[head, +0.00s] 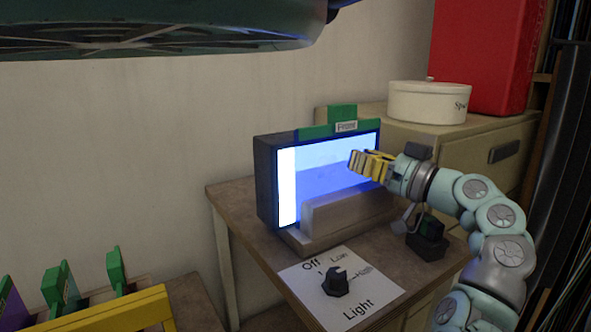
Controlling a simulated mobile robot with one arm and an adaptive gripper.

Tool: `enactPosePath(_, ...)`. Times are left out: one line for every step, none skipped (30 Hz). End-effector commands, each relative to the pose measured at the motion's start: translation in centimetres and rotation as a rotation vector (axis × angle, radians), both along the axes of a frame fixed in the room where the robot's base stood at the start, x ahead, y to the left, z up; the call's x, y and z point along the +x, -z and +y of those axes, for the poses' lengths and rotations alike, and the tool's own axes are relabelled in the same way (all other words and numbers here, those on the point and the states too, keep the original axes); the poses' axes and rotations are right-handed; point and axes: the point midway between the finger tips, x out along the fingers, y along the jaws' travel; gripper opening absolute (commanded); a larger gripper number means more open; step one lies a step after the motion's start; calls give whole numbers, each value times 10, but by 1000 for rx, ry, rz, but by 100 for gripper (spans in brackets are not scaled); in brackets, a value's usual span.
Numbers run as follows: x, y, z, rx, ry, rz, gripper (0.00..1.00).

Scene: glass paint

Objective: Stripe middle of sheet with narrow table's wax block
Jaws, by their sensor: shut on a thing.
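The upright sheet (335,170) glows in a dark-framed light box on a wooden table. Its left edge is a bright white band and the rest looks blue, with a darker blue area low in the middle. My gripper (362,163), with yellow and dark fingers, is in front of the sheet's right part at about mid height. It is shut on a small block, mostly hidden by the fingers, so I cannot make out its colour. I cannot tell whether the block touches the sheet.
A wooden ledge (350,213) stands before the sheet's lower part. A dark knob (336,283) sits on a paper marked Off, Low, High and Light. Green clips (330,129) top the box. A white pot (428,101) stands on a cabinet behind. A yellow rack (120,312) with green-topped panels is lower left.

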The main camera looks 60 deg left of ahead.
Motion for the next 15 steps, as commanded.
enactPosePath(-3,-1,1,1,-4,-1,0)
enactPosePath(-4,-1,1,1,-5,-1,0)
enactPosePath(-7,-1,1,1,-6,-1,0)
enactPosePath(-9,-1,2,2,-6,-2,0)
enactPosePath(-11,-1,2,2,-6,-2,0)
enactPosePath(-15,-1,2,2,-7,-1,0)
enactPosePath(-18,-1,3,2,-8,0,0)
enactPosePath(-20,-1,3,1,-8,1,0)
enactPosePath(-23,0,3,0,-7,1,0)
enactPosePath(-26,-1,3,0,-7,0,0)
enactPosePath(-29,-1,3,2,-8,0,0)
enactPosePath(-32,-1,3,1,-7,0,0)
enactPosePath(-34,-1,3,1,-7,0,0)
enactPosePath(-36,-1,4,0,-7,-1,0)
enactPosePath(-38,0,4,0,-7,-1,0)
